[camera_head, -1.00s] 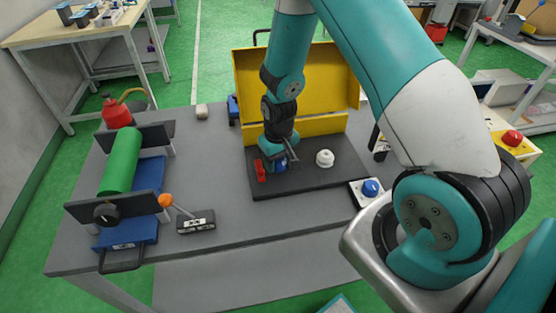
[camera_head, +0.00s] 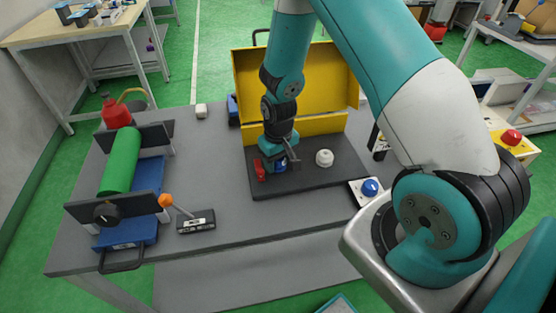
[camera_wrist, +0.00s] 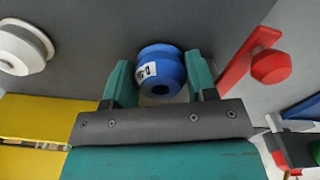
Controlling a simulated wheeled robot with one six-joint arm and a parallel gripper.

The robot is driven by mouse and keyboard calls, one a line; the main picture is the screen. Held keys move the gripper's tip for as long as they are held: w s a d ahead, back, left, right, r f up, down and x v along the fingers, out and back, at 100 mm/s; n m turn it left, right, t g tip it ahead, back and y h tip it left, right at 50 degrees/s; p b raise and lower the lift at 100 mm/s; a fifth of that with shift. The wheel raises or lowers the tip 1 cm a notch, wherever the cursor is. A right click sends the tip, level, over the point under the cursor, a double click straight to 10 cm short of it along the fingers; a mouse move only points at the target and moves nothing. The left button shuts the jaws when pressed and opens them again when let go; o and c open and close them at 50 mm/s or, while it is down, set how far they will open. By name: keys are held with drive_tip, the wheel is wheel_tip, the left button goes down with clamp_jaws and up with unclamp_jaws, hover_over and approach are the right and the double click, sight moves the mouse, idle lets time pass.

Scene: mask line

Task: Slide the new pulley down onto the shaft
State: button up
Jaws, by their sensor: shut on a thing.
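A blue pulley (camera_wrist: 158,68) with a white label sits between the two teal fingers of my gripper (camera_wrist: 160,85), which is shut on it. Its dark centre hole faces the wrist camera. In the head view the blue pulley (camera_head: 281,167) shows only in part under my gripper (camera_head: 279,163), low over the dark board (camera_head: 310,183). A white pulley (camera_head: 325,158) stands on the board to the right; it also shows in the wrist view (camera_wrist: 22,47). The shaft cannot be made out, and I cannot tell whether the pulley is around it.
A red handled part (camera_head: 259,171) is close left of my gripper and also shows in the wrist view (camera_wrist: 254,62). A yellow guard (camera_head: 296,90) stands open behind the board. A blue button box (camera_head: 369,189) is at front right. A green roller (camera_head: 121,161) stands left.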

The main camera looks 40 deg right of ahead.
drive_tip(key=shift+f+b, duration=0.5)
drive_tip(key=shift+f, duration=0.15)
drive_tip(key=o, duration=0.6)
drive_tip(key=shift+o, duration=0.2)
drive_tip(key=shift+r, duration=0.1)
wheel_tip(320, 180, up, 11)
drive_tip(key=p, duration=0.8)
drive_tip(key=shift+p, duration=0.4)
